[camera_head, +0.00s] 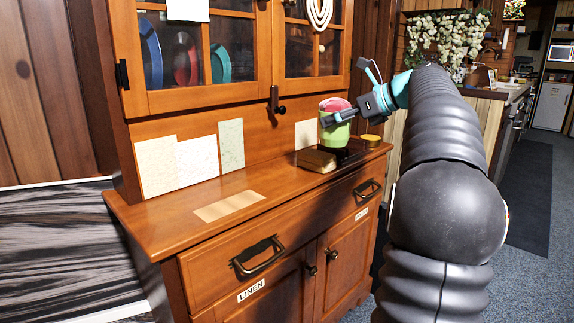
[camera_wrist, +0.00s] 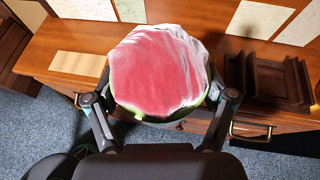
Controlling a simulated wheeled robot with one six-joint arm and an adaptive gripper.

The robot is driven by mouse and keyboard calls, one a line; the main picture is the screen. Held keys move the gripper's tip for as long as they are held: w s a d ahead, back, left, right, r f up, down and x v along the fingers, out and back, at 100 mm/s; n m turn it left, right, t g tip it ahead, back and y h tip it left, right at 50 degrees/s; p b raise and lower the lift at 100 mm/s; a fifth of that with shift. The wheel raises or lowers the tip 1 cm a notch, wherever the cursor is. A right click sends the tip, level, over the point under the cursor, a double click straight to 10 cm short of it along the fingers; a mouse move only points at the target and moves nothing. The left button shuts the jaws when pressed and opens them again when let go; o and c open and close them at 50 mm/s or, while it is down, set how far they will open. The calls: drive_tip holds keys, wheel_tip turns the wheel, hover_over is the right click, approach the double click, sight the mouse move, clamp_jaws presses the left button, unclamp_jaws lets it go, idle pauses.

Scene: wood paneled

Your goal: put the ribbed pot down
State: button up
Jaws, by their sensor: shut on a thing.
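The pot (camera_head: 335,134) is green on its side with a pink-red top; no ribs can be made out. It also fills the middle of the wrist view (camera_wrist: 158,72), where the top looks pink with a thin green rim. My gripper (camera_head: 340,117) is shut on it, with one finger on each side in the wrist view (camera_wrist: 160,98). The pot looks upright, over the right part of the wooden cabinet's counter (camera_head: 165,215). Its underside is hidden, and I cannot tell whether it touches anything below.
A brown box (camera_head: 316,160) and a small yellow round item (camera_head: 370,140) lie close to the pot. Dark stepped wooden pieces (camera_wrist: 265,80) stand to its right in the wrist view. A flat tan card (camera_head: 230,205) lies on the counter's left; bare wood surrounds it.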

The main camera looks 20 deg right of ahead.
sight(323, 144)
drive_tip(key=shift+w+a+f+b, duration=0.6)
drive_tip(key=shift+w+a+f, duration=0.85)
drive_tip(key=shift+f, duration=0.35)
drive_tip(key=shift+w+a+f+b, duration=0.65)
drive_tip(key=shift+w+a+f, duration=0.75)
drive_tip(key=shift+f, duration=0.4)
drive_tip(key=shift+w+a+f+b, duration=0.6)
drive_tip(key=shift+w+a+f, duration=0.85)
drive_tip(key=shift+f, duration=0.35)
drive_tip(key=shift+f, duration=0.1)
drive_tip(key=o, duration=1.3)
drive_tip(key=p+v, duration=0.1)
drive_tip(key=v, duration=1.1)
drive_tip(key=shift+s, duration=0.1)
